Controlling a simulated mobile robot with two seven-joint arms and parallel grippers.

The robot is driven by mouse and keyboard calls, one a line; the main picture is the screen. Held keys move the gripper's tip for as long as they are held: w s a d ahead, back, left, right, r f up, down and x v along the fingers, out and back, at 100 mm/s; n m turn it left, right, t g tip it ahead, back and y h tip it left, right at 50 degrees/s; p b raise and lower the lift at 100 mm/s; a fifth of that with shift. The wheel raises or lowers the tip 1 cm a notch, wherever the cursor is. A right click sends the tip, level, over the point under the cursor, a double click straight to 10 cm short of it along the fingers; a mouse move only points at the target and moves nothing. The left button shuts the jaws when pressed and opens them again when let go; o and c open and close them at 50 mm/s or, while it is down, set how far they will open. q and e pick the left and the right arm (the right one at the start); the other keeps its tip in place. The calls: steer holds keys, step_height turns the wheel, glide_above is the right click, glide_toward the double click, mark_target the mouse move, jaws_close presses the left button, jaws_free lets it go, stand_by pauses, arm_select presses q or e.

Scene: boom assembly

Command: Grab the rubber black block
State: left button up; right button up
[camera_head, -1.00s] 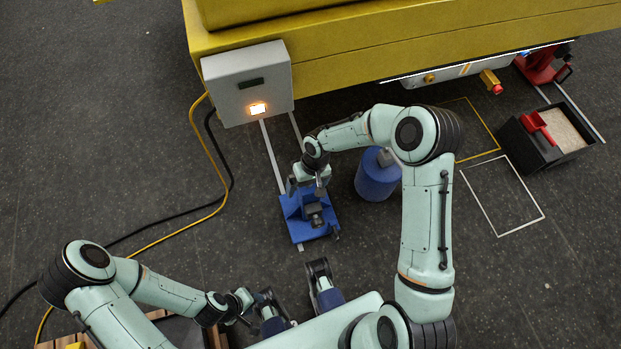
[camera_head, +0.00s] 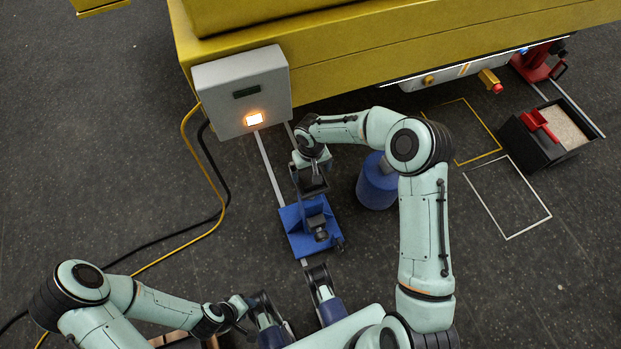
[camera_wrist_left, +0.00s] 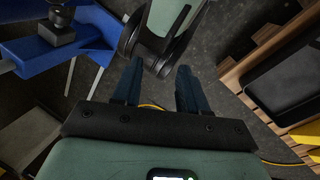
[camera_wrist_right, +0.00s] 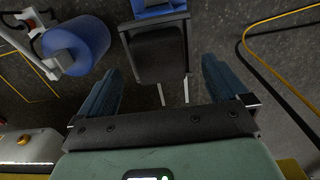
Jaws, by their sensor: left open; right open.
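A dark block (camera_wrist_right: 160,52), which looks like the rubber black block, lies between the spread blue fingers of my right gripper (camera_wrist_right: 157,75) in the right wrist view. I cannot tell whether the fingers touch it. In the head view, the block (camera_head: 313,183) shows just below my right gripper (camera_head: 309,166), beside the blue stand (camera_head: 297,240). My right gripper is open. My left gripper (camera_wrist_left: 157,75) is open and empty in the left wrist view. In the head view the left arm is low at the left, and its fingertips are hard to make out.
A black clamp-like part (camera_head: 318,228) sits on the blue stand. A blue cylinder (camera_head: 377,182) stands to the right. A grey box (camera_head: 243,90) is fixed to the yellow structure (camera_head: 370,65) behind. Yellow and black cables run along the floor at left. A black bin (camera_head: 530,143) stands far right.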

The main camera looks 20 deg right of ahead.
steer(key=f, duration=0.4)
steer(key=shift+w+d+f+b, duration=0.1)
steer(key=shift+w+f+b, duration=0.2)
steer(key=shift+b, duration=0.1)
steer(key=c, duration=1.3)
steer(key=shift+o, duration=0.2)
steer(key=shift+r, duration=0.15)
